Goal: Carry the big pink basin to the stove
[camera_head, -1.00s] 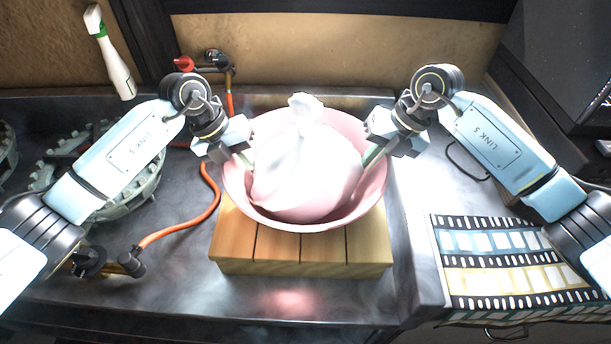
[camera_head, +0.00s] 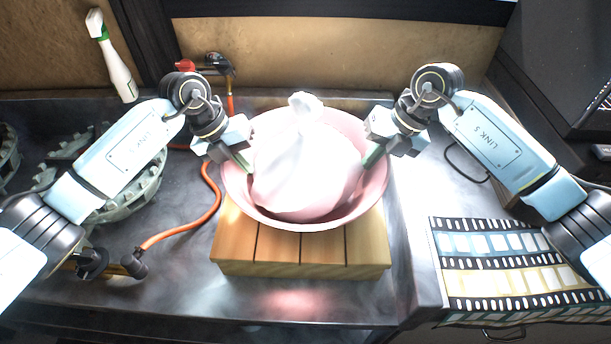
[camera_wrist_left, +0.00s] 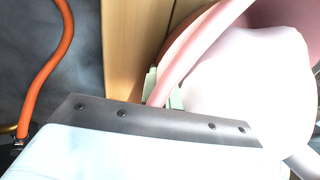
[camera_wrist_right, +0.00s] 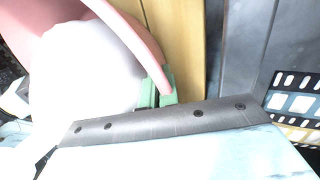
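The big pink basin (camera_head: 290,222) stands on a slatted wooden stand in the middle of the head view, with a white, knotted bag-like bundle (camera_head: 305,165) inside. My left gripper (camera_head: 243,158) is at the basin's left wall; in the left wrist view its green fingertips (camera_wrist_left: 163,90) lie on both sides of the pink rim. My right gripper (camera_head: 374,154) is at the right wall; in the right wrist view its green fingertips (camera_wrist_right: 159,92) also flank the rim. Both look shut on the basin. Round, toothed grey-green burner grates (camera_head: 130,200), seemingly the stove, lie at left, partly behind my left arm.
The wooden stand (camera_head: 300,262) is under the basin. An orange hose (camera_head: 190,228) runs between burners and stand, up to a red-handled valve (camera_head: 188,65). A spray bottle (camera_head: 118,68) is at back left. A film-strip-patterned cloth (camera_head: 510,265) lies at right.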

